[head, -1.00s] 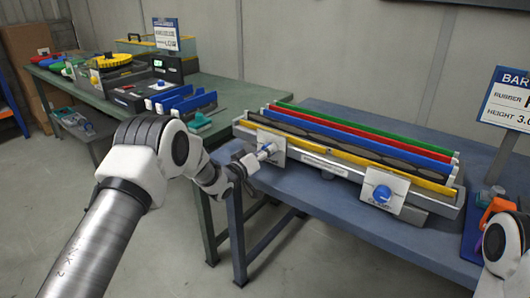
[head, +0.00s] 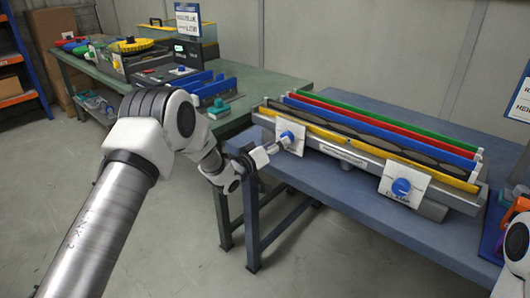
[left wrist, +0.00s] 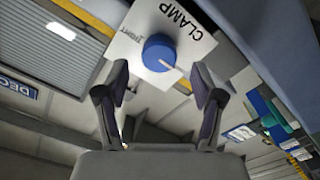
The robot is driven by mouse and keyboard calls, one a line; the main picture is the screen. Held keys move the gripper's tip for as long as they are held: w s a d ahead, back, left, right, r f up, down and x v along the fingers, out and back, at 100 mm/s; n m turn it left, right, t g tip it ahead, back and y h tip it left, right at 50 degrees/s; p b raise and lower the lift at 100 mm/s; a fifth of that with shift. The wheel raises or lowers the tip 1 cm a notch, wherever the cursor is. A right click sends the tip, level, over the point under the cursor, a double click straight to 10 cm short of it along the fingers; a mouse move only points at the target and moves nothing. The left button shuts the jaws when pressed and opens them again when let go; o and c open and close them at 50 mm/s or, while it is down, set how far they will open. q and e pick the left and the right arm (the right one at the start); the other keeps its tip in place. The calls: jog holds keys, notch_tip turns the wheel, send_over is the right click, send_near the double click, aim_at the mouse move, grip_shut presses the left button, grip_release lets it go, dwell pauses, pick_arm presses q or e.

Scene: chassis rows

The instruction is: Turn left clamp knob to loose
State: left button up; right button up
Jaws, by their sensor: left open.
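The left clamp knob (head: 287,137) is a blue round knob on a white plate (head: 295,150) at the left front of the long fixture. In the left wrist view the knob (left wrist: 159,52) has a pale mark towards its lower right, and the plate (left wrist: 192,22) reads CLAMP and, in smaller print, what looks like TIGHT. My left gripper (head: 275,146) is open in front of the knob. In the left wrist view its fingers (left wrist: 160,70) stand on either side of the knob's near edge; I cannot tell whether they touch it. My right gripper is not in view.
A similar blue knob (head: 401,187) on a white plate is at the fixture's right. The fixture holds long coloured strips (head: 380,130) and sits on a blue table (head: 365,205). A green table (head: 245,92) with parts stands behind left. An orange tool (head: 505,198) lies at the right.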

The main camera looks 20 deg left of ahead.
pick_arm(q)
jog(key=v, duration=0.8)
jog(key=s+d+f+g+y+p, duration=0.1)
jog(key=s+d+f+g+p, duration=0.25)
jog(key=s+f, duration=0.5)
jog(key=s+d+f+g+y+p, duration=0.1)
jog(key=s+d+f+g+p, duration=0.25)
jog(key=s+f, duration=0.5)
jog(key=s+a+f+m+g+y+p, duration=0.1)
jog(key=s+g, duration=0.4)
jog(key=s, duration=0.9)
jog(key=s+a+f+m+g+y+p, duration=0.1)
jog(key=s+a+f+g+y, duration=0.2)
jog(key=s, duration=1)
jog(key=shift+s+a+f+m+g, duration=0.25)
jog(key=shift+s+m+g, duration=0.15)
jog(key=shift+g, duration=0.6)
